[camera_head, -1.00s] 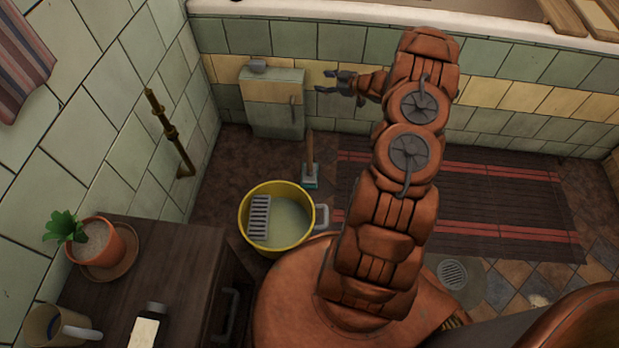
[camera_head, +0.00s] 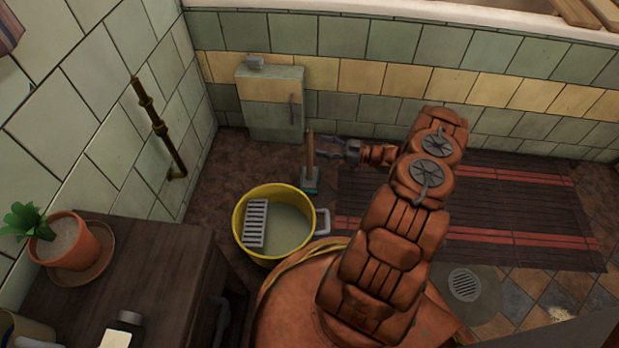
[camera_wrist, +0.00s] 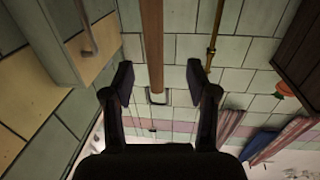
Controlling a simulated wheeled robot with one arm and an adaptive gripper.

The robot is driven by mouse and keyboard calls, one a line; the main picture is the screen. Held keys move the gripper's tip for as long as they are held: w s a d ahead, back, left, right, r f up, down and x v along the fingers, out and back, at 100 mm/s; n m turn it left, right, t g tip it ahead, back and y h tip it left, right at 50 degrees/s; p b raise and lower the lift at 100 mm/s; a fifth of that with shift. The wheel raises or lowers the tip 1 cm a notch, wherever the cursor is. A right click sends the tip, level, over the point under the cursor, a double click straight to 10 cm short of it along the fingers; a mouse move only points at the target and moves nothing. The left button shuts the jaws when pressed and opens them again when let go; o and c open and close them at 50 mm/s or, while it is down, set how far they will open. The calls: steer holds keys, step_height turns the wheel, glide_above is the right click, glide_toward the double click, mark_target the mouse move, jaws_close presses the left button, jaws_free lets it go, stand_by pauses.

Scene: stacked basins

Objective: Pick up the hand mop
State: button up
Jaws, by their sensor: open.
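The hand mop stands upright on the floor; its wooden handle (camera_head: 310,152) rises from a small teal head (camera_head: 310,181). My gripper (camera_head: 326,148) is just to the right of the handle in the head view, pointing left towards it. In the wrist view the handle (camera_wrist: 152,40) runs down from the top edge and shows between the two open fingers of my gripper (camera_wrist: 160,84). The fingers stand apart from it on both sides. The mop head is out of the wrist view. I cannot tell exactly how deep the handle is between the fingers.
A yellow bucket (camera_head: 240,222) with a grey grate stands in front of the mop. A tiled box (camera_head: 270,115) stands against the wall behind. A pipe (camera_head: 158,125) runs on the left wall. A dark slatted mat (camera_head: 520,200) lies to the right. A wooden cabinet (camera_head: 150,270) is front left.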

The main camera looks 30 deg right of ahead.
mark_target(310, 141)
steer(key=shift+w+d+b+x, duration=0.15)
steer(key=shift+b+x, duration=0.5)
steer(key=shift+x, duration=0.75)
steer(key=shift+w+d+b+x, duration=0.1)
steer(key=shift+b+x, duration=0.55)
steer(key=shift+x, duration=0.7)
steer(key=shift+s+r, duration=0.1)
steer(key=shift+r, duration=0.1)
jaws_close()
